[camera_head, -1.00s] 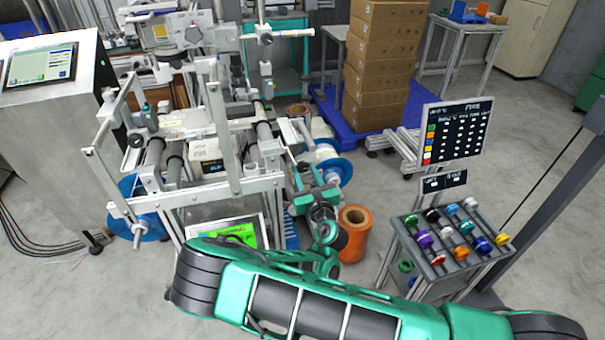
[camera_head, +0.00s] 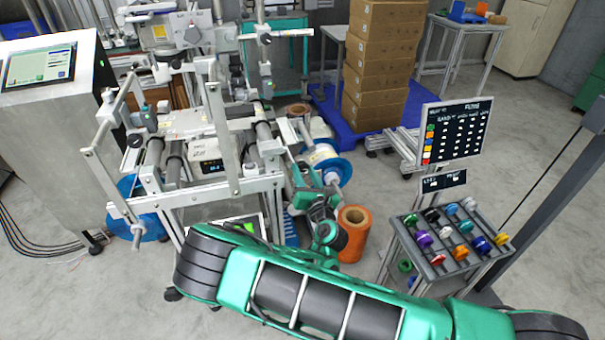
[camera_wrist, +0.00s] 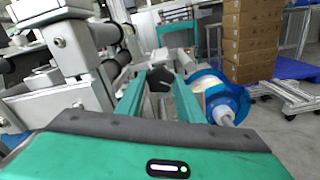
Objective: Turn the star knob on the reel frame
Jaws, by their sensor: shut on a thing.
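The star knob (camera_wrist: 160,78) is a dark, lobed knob between my fingertips in the wrist view. My gripper (camera_wrist: 159,82) is shut on it, with one green finger on each side. The reel frame (camera_wrist: 72,48) rises just left of the knob in the wrist view. In the head view the reel frame (camera_head: 220,125) is a silver structure with rollers and upright bars. My gripper is at its right side there, and my green arm partly hides the frame's lower part. I cannot make out the knob in the head view.
A blue-flanged reel (camera_wrist: 222,98) sits close to the right of my fingers. An orange roll (camera_head: 352,232) stands on the floor beside my arm. A rack of coloured spools (camera_head: 450,240) and a sign board (camera_head: 455,130) stand to the right. Stacked boxes (camera_head: 382,65) stand behind.

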